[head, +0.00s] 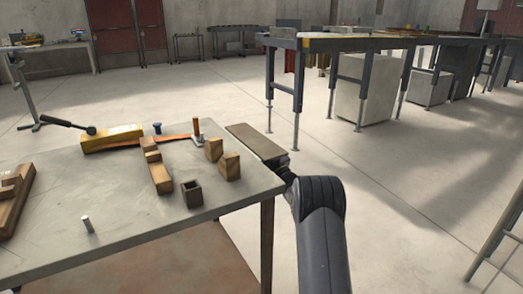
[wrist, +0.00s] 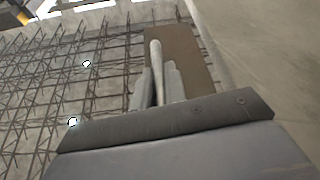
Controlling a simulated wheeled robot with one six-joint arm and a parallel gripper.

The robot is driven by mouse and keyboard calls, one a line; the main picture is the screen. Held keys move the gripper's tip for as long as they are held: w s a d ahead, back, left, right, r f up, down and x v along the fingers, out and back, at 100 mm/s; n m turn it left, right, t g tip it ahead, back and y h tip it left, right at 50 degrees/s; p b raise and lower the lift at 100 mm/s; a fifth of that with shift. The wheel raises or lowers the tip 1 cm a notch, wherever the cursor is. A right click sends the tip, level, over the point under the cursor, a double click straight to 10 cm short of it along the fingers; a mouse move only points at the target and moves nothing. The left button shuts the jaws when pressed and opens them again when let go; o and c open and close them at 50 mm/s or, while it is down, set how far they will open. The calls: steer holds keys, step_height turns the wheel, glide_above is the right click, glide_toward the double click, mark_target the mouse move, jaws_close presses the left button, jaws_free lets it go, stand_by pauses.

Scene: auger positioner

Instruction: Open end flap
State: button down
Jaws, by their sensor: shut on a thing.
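The end flap appears to be the flat brown panel (head: 256,140) at the right edge of the workbench. It juts out beyond the bench edge and looks about level. My gripper (head: 284,170) is at the panel's near end, mostly hidden by my dark wrist. In the wrist view, my gripper (wrist: 159,80) is shut on a pale rounded bar (wrist: 156,57), with one finger on each side. The brown panel (wrist: 182,55) shows just behind the bar. How the bar joins the panel cannot be made out.
The grey workbench (head: 130,222) holds wooden blocks (head: 157,172), a small dark square cup (head: 191,193), an upright metal pin (head: 87,223) and a yellow part with a lever (head: 112,138). A long blue-legged table (head: 340,43) stands behind.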

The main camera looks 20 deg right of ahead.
steer(key=shift+a, duration=0.15)
steer(key=c, duration=1.5)
jaws_free()
steer(key=shift+o, duration=0.2)
steer(key=shift+s+d+f, duration=0.2)
steer(key=shift+s+d, duration=0.05)
steer(key=shift+s, duration=0.35)
steer(key=p+v, duration=0.2)
steer(key=v, duration=0.7)
steer(key=shift+s+p, duration=0.25)
steer(key=shift+p, duration=0.05)
steer(key=shift+w+a+f, duration=0.1)
steer(key=shift+w, duration=0.05)
